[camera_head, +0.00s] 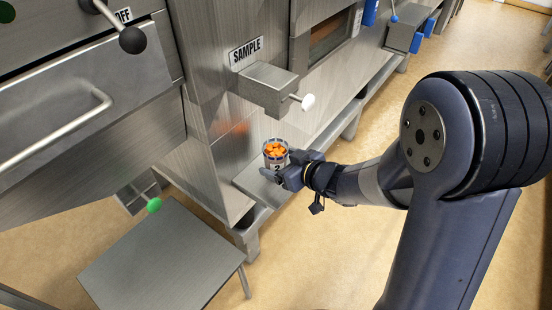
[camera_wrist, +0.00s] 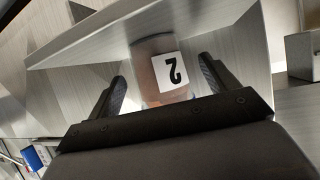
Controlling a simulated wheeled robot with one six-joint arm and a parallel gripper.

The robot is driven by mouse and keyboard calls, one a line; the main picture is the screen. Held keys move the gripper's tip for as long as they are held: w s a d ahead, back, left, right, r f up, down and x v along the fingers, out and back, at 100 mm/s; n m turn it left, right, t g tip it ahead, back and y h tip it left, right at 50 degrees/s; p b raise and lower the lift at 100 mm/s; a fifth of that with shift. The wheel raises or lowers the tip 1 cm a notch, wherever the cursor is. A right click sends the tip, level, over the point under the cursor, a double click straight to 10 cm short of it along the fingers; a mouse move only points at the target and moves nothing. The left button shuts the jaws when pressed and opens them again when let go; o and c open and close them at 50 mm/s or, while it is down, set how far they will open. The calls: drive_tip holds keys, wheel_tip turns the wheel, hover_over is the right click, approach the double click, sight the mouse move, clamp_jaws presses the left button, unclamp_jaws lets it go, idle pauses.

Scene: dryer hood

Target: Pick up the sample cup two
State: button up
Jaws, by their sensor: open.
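The sample cup two (camera_head: 275,154) is a clear cup with orange pieces in it and a white label with a black "2". It stands upright on a low metal shelf (camera_head: 247,187) under the SAMPLE box. My gripper (camera_head: 279,174) is at the cup in the head view. In the wrist view the cup (camera_wrist: 160,68) lies between the two dark fingers of my open gripper (camera_wrist: 162,80). A gap shows on each side of the cup there. The lower part of the cup is partly hidden by my gripper in the head view.
The metal SAMPLE box (camera_head: 268,87) with a white knob (camera_head: 307,101) juts out just above the cup. A metal wall stands behind it. A low metal table (camera_head: 166,262) is at front left. Open floor (camera_head: 340,245) lies to the right.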

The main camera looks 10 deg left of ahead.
drive_tip(key=shift+x, duration=1.55)
drive_tip(key=shift+c, duration=0.4)
drive_tip(key=c, duration=1.2)
drive_tip(key=shift+r, duration=0.1)
drive_tip(key=shift+d, duration=0.1)
